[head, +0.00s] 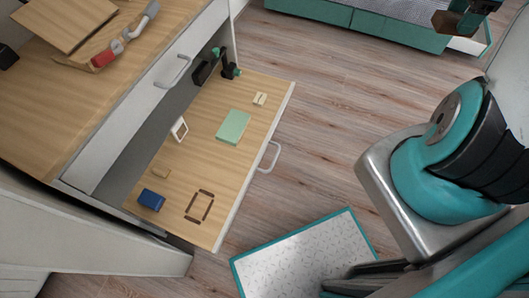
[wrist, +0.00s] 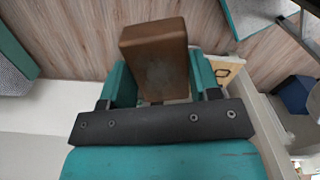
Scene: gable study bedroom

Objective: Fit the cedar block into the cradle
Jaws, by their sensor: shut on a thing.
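The cedar block (wrist: 153,50) is a brown rectangular block. In the wrist view it sits between the two teal fingers of my gripper (wrist: 162,82), which is shut on it. In the head view my gripper (head: 472,14) is at the top right corner with the brown block (head: 450,24) at its end, above the floor area and far from the drawer. The cradle (head: 209,206) appears as a dark brown rectangular outline on the floor of the open drawer, near its front lower corner. Its inside looks empty.
Bare floor separates my gripper from the drawer.

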